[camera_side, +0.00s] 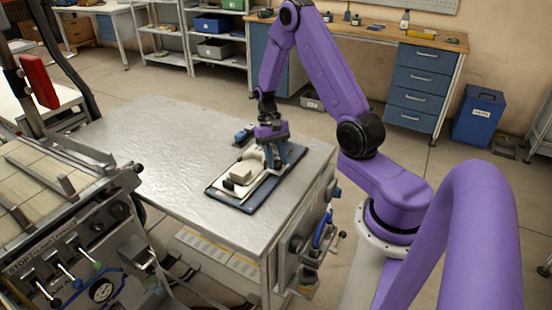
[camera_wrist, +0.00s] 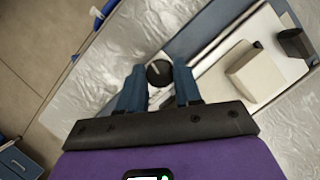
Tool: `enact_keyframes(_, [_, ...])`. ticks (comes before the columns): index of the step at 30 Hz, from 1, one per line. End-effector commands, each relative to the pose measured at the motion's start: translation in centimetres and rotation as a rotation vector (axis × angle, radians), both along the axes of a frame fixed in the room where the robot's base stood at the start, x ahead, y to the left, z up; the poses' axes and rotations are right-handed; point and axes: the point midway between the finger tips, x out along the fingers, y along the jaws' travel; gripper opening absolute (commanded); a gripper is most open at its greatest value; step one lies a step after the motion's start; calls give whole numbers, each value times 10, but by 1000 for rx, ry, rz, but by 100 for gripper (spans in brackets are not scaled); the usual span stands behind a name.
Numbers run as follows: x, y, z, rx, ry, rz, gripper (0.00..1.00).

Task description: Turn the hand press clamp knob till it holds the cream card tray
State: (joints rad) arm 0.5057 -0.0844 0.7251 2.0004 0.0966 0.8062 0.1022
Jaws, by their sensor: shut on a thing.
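My gripper (camera_side: 277,158) points down over the far part of the hand press, its two blue fingers on either side of a round black knob. In the wrist view my gripper (camera_wrist: 159,82) is shut on this clamp knob (camera_wrist: 159,72), which has a pale line on top. The press has a dark blue base (camera_side: 236,203) lying on the table. On it is a pale, flat cream tray (camera_side: 213,188) with a raised cream block (camera_side: 240,175); the block also shows in the wrist view (camera_wrist: 255,75). The clamp's contact with the tray is hidden.
The metal table (camera_side: 150,140) is mostly clear to the left. A small blue and black item (camera_side: 244,133) lies just beyond the press. A black part (camera_wrist: 295,42) stands near the cream block. A control panel (camera_side: 85,255) stands at the left front.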

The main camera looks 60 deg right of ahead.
Motion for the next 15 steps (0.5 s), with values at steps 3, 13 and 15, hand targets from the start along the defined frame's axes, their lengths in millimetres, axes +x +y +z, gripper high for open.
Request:
enact_keyframes(3, [0, 0, 1, 1, 0, -100, 3])
enact_keyframes(13, [-1, -1, 1, 1, -2, -296, 3])
enact_keyframes(15, [-1, -2, 1, 0, -1, -322, 3])
